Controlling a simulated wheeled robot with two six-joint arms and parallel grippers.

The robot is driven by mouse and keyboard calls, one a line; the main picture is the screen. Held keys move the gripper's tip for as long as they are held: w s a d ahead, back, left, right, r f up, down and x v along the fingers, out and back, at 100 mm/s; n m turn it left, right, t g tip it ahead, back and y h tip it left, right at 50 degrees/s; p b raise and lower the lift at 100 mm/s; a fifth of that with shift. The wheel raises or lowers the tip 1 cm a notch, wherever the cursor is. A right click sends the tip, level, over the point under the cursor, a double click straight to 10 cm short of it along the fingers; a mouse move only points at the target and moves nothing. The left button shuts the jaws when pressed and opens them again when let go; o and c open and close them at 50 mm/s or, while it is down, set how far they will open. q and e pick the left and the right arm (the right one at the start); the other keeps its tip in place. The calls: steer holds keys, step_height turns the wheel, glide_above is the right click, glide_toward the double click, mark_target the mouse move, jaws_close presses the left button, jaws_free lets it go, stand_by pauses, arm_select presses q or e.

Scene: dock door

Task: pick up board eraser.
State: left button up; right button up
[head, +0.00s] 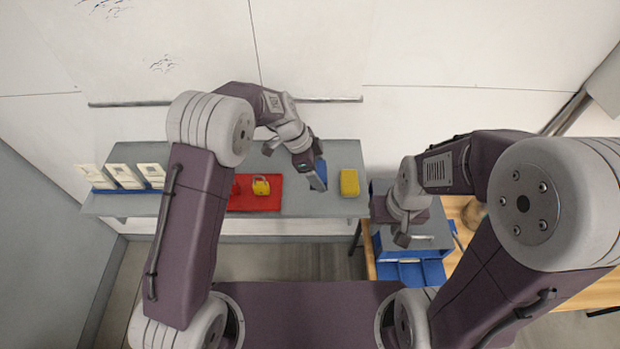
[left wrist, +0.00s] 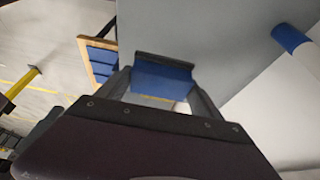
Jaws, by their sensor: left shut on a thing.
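The board eraser (left wrist: 162,79) is a blue block with a dark grey strip along its far edge. It sits between the two fingers of my left gripper (left wrist: 164,92) in the left wrist view. In the head view, the left gripper (head: 316,176) is over the right part of the grey shelf, and the blue eraser (head: 320,171) shows partly behind its fingers. The gripper is shut on the eraser. I cannot tell whether the eraser touches the shelf. My right gripper (head: 402,236) is by the grey box; its jaws are too unclear to read.
The grey shelf (head: 220,208) holds a red mat (head: 240,204) with a yellow padlock (head: 261,186), a yellow block (head: 349,183) right of my gripper, and white cards (head: 120,174) at left. A grey box (head: 430,234) with blue bins (head: 410,273) stands on a wooden table (head: 580,292).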

arm_select(q)
steer(key=s+d+r+b, duration=0.1)
steer(key=s+d+r, duration=0.2)
steer(key=d+r, duration=0.2)
steer(key=d, duration=0.3)
steer(key=shift+s+r, duration=0.2)
steer(key=shift+s, duration=0.2)
steer(key=shift+d, duration=0.1)
steer(key=o, duration=0.5)
steer(key=c, duration=0.3)
